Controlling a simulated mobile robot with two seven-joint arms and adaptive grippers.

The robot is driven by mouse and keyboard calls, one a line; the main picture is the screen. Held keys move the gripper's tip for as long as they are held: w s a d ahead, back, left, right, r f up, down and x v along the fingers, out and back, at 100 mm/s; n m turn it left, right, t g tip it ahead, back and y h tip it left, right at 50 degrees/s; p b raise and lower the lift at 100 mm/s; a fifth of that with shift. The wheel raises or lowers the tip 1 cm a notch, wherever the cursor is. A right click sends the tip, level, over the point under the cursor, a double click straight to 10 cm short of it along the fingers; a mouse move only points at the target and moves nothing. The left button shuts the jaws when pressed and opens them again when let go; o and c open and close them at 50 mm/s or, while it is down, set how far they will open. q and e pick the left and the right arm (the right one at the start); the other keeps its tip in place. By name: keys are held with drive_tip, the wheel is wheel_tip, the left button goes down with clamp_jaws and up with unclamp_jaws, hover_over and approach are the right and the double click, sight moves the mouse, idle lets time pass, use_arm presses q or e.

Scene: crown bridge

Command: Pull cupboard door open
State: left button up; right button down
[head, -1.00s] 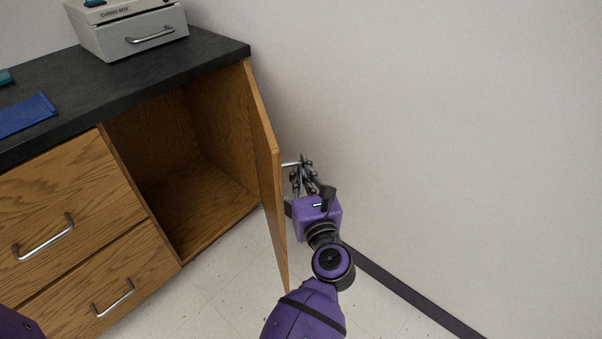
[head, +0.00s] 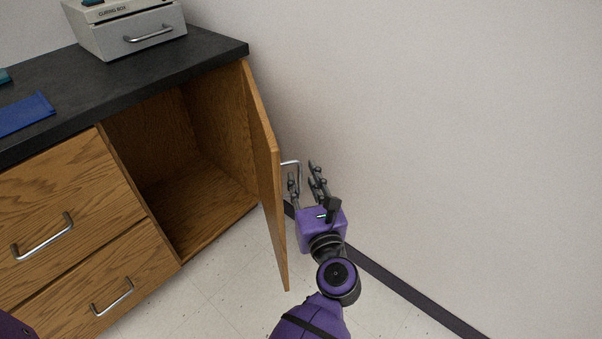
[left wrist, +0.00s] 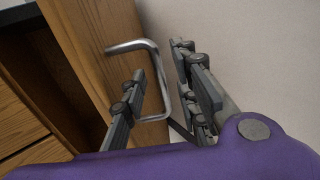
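The wooden cupboard door (head: 267,185) stands swung wide open, hinged at the cupboard's right side, with the cupboard's inside (head: 190,160) in plain view. Its metal handle (head: 292,163) is on the door's right-hand face; it also shows in the left wrist view (left wrist: 161,80). My left gripper (head: 304,172) is beside that face with its fingers apart. In the left wrist view its fingers (left wrist: 160,82) lie on either side of the handle bar, and I see no grip on it. My right gripper is not in view.
A black countertop (head: 100,85) carries a grey curing box (head: 125,30) and a blue item (head: 25,115). Drawers with metal handles (head: 42,238) are left of the opening. A pale wall (head: 450,140) rises close behind my left gripper.

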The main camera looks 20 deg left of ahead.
use_arm(q)
drive_tip(key=v, duration=0.9)
drive_tip(key=shift+r, duration=0.1)
